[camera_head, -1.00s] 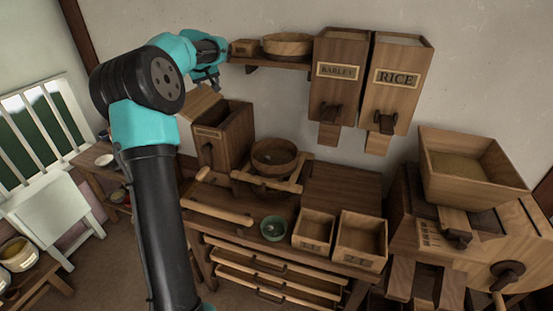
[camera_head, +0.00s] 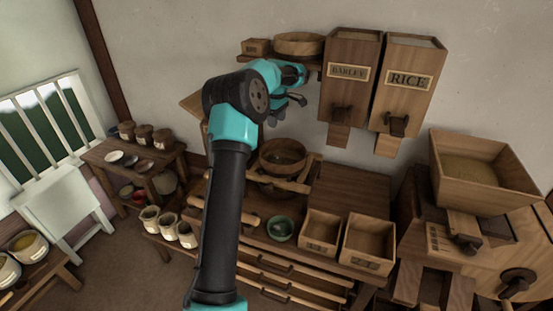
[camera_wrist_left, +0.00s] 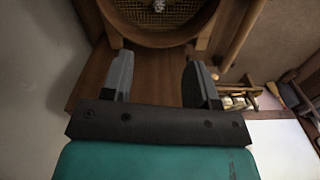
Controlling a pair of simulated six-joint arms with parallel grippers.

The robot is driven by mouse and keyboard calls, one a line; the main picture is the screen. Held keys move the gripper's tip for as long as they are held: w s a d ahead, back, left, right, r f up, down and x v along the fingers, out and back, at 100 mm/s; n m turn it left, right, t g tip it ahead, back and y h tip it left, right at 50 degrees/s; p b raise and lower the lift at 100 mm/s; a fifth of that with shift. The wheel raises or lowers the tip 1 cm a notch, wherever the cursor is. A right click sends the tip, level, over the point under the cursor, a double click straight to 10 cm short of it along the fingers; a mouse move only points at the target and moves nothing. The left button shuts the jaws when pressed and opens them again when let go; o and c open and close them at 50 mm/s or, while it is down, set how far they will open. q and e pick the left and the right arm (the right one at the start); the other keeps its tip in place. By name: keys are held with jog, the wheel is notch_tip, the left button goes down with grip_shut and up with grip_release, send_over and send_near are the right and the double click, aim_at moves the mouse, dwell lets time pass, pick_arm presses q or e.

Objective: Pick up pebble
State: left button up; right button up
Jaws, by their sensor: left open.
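A small pale grey lump, likely the pebble (camera_wrist_left: 159,5), lies on the mesh of a round wooden sieve (camera_wrist_left: 160,40) at the top edge of the left wrist view. The round sieve (camera_head: 283,172) stands on a wooden frame on the workbench in the head view; the pebble is too small to make out there. My left gripper (camera_head: 294,100) is above and behind the sieve, near the wall. In the left wrist view its two fingers (camera_wrist_left: 156,72) are apart with nothing between them. My right gripper is not in view.
Barley (camera_head: 350,85) and rice (camera_head: 408,85) bins hang on the wall right of my left gripper. A shelf with a round wooden pan (camera_head: 299,44) is above it. A green bowl (camera_head: 281,229) and two open wooden boxes (camera_head: 319,232) stand on the bench front.

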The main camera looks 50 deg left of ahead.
pick_arm(q)
send_over(276, 156)
notch_tip(276, 156, down, 12)
jog(key=shift+d+f, duration=0.1)
jog(key=shift+d, duration=0.05)
dwell(0.5)
jog(key=shift+f, duration=2.6)
jog(key=shift+c, duration=0.5)
jog(key=c, duration=0.9)
